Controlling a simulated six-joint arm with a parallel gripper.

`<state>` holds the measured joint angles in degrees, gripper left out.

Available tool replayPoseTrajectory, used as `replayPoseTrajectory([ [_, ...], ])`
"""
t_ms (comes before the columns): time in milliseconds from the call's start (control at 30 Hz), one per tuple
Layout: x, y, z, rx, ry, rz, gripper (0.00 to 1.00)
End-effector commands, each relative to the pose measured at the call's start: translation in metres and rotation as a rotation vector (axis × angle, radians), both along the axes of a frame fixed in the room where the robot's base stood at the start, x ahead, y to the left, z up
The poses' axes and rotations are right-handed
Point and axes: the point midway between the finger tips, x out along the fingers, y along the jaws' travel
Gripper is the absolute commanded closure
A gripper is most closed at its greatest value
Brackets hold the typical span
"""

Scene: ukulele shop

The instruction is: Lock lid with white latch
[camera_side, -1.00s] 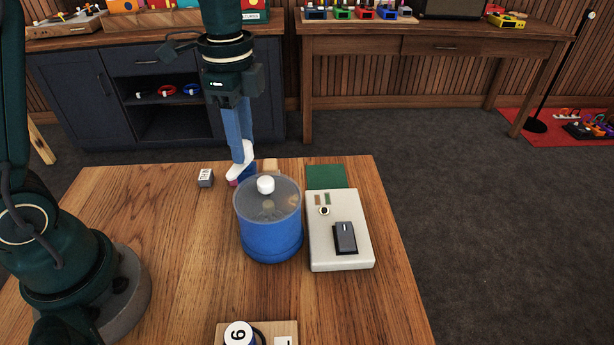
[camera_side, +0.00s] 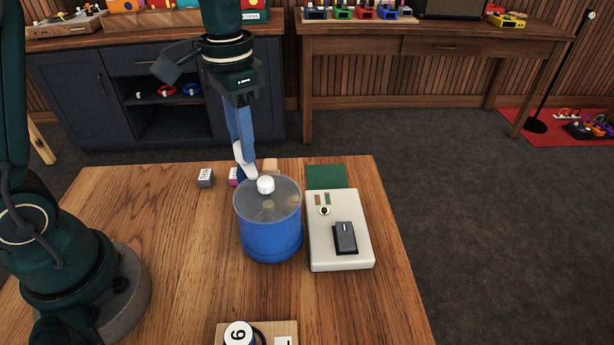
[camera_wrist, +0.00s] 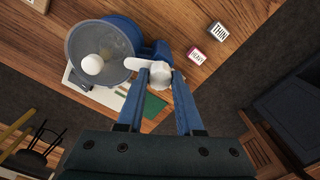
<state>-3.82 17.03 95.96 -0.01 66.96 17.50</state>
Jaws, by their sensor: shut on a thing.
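A blue round container (camera_side: 270,240) stands on the wooden table. Its translucent lid (camera_side: 284,192) is on, with a white knob (camera_side: 265,184) in the middle. The white latch (camera_side: 250,172) is at the container's back-left rim; in the wrist view the latch's arm (camera_wrist: 136,64) points toward the lid's edge, beside a blue mount (camera_wrist: 160,50). My gripper (camera_side: 240,146) reaches down from above, shut on the white latch; in the wrist view its fingertips (camera_wrist: 160,76) are on either side of the latch's round end. Whether the arm overlaps the lid is hard to tell.
A grey block (camera_side: 205,178) and a pink block (camera_side: 233,178) stand behind and left of the container. A pale box with a dark switch (camera_side: 345,238) is close on its right, a green pad (camera_side: 325,176) behind. A wooden board (camera_side: 282,333) lies in front. The table's left middle is clear.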

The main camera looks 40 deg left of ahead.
Motion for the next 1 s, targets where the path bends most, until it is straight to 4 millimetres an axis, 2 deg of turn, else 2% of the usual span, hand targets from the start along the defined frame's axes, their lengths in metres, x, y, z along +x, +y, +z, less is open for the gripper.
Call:
replayPoseTrajectory([
  [300, -0.001, 0.0008, 0.001, 0.003, 0.002, 0.075, 1.0],
  [700, -0.0012, 0.0007, 0.0008, 0.002, 0.004, 0.081, 1.0],
  [733, -0.0012, 0.0007, 0.0008, 0.002, 0.004, 0.081, 0.61],
  [800, -0.001, 0.0006, 0.0007, 0.002, 0.003, 0.08, 0.34],
  [1000, -0.0006, 0.0004, 0.0004, 0.0, 0.002, 0.08, 0.34],
])
